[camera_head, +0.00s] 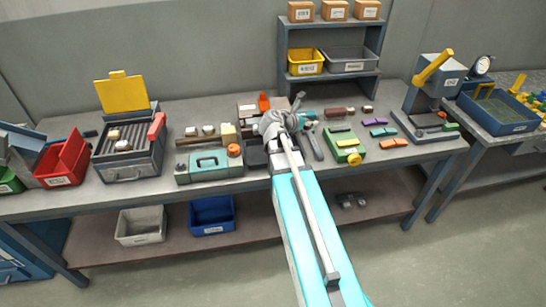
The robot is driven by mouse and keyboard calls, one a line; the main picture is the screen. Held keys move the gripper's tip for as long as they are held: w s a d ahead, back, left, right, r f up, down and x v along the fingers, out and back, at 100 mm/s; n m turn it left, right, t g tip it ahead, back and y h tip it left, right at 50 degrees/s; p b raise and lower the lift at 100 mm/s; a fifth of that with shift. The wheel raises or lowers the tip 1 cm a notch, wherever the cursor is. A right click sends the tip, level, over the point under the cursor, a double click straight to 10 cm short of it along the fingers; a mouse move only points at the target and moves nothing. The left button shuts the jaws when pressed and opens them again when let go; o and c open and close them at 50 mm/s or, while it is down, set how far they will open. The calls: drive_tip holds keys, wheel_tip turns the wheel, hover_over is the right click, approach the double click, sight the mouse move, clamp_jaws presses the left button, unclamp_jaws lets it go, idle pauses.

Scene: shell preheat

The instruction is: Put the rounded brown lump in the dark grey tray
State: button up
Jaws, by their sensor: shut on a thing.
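My gripper (274,127) is over the middle of the bench, seen from behind my arm. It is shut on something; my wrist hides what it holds. A low dark grey tray (256,157) lies on the bench just left of and in front of my wrist, partly covered by it. I cannot make out the rounded brown lump for certain. Small pale tan lumps (208,129) sit on the bench left of my gripper, and a small brownish piece (368,109) sits to its right.
A teal-grey case (208,167) stands left of the tray. A green device (345,146) stands to the right. A shelf behind holds a yellow bin (305,62) and a grey bin (347,61).

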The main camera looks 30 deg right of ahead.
drive_tip(key=a+f+m+g+b, duration=0.1)
drive_tip(key=a+f+b, duration=0.1)
drive_tip(key=f+b, duration=0.3)
drive_tip(key=w+a+f+m+g+b, duration=0.1)
drive_tip(key=a+f+b, duration=0.2)
drive_tip(key=f+b, duration=0.1)
drive_tip(key=shift+a+f+g+h+b, duration=0.3)
drive_tip(key=shift+f+h+b, duration=0.1)
drive_tip(key=shift+f, duration=0.35)
drive_tip(key=w+d+f+b, duration=0.2)
drive_tip(key=w+f+b, duration=0.1)
drive_tip(key=w, duration=0.1)
drive_tip(key=w+d+f+b, duration=0.2)
drive_tip(key=w+f+b, duration=0.1)
drive_tip(key=w+d+f+b, duration=0.2)
drive_tip(key=w+f+b, duration=0.1)
drive_tip(key=w, duration=0.1)
drive_tip(key=shift+w+d, duration=0.15)
drive_tip(key=shift+w, duration=0.15)
drive_tip(key=shift+w+d+f+b, duration=0.2)
drive_tip(key=shift+w+f+b, duration=0.2)
drive_tip(key=shift+f+b, duration=1.65)
